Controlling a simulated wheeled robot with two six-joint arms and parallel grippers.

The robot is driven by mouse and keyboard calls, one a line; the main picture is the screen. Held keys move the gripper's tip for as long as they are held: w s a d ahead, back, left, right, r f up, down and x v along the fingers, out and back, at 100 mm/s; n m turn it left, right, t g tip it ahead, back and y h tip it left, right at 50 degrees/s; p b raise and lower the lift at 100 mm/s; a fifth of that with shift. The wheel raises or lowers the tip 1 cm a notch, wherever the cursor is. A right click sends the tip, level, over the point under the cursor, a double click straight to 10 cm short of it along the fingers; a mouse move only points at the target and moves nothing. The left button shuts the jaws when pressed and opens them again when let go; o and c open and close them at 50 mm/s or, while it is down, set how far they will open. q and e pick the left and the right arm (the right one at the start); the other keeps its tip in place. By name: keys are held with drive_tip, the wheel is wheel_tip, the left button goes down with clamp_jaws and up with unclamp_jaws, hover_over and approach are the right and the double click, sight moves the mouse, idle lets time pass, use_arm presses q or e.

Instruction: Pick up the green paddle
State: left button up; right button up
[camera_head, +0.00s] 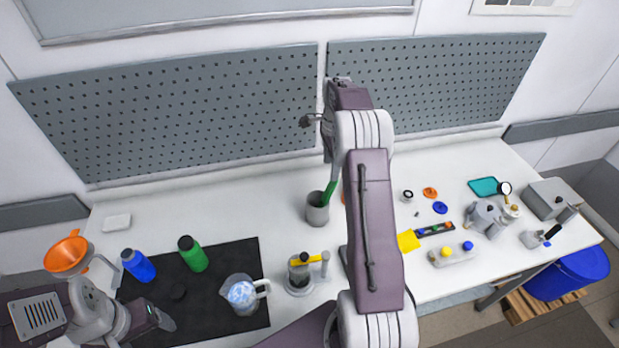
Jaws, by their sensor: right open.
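A green paddle (330,191) stands tilted in a grey cup (317,211) near the middle of the table. Its upper end leans right, close to my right arm, and its lower part is hidden inside the cup. My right gripper (318,132) is open and raised above and behind the cup, in front of the pegboard. It is apart from the paddle, and part of it is hidden by its own wrist. My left gripper (158,318) is low at the left front, over the black mat; its jaws are not clear.
A press with a yellow part (301,272) stands in front of the cup. My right arm hides the table's middle.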

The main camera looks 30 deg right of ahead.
sight(332, 185)
drive_tip(key=shift+s+f+p, duration=0.35)
drive_tip(key=shift+f, duration=0.25)
drive_tip(key=shift+s+f+p, duration=0.3)
drive_tip(key=shift+f, duration=0.3)
drive_tip(key=shift+w+f, duration=0.1)
drive_tip(key=shift+f, duration=0.2)
drive_tip(key=shift+w+f, duration=0.3)
wheel_tip(332, 185, down, 4)
drive_tip(key=shift+s+d+f+p, duration=0.1)
drive_tip(key=shift+d+p, duration=0.05)
drive_tip(key=shift+p, duration=1.1)
drive_tip(key=shift+s+f, duration=0.25)
drive_tip(key=shift+f, duration=0.1)
drive_tip(key=shift+w+f, duration=0.1)
drive_tip(key=shift+w, duration=0.05)
drive_tip(key=c, duration=0.7)
clamp_jaws()
use_arm(q)
wheel_tip(332, 185, up, 4)
drive_tip(key=shift+s+r, duration=0.1)
drive_tip(key=shift+s, duration=0.05)
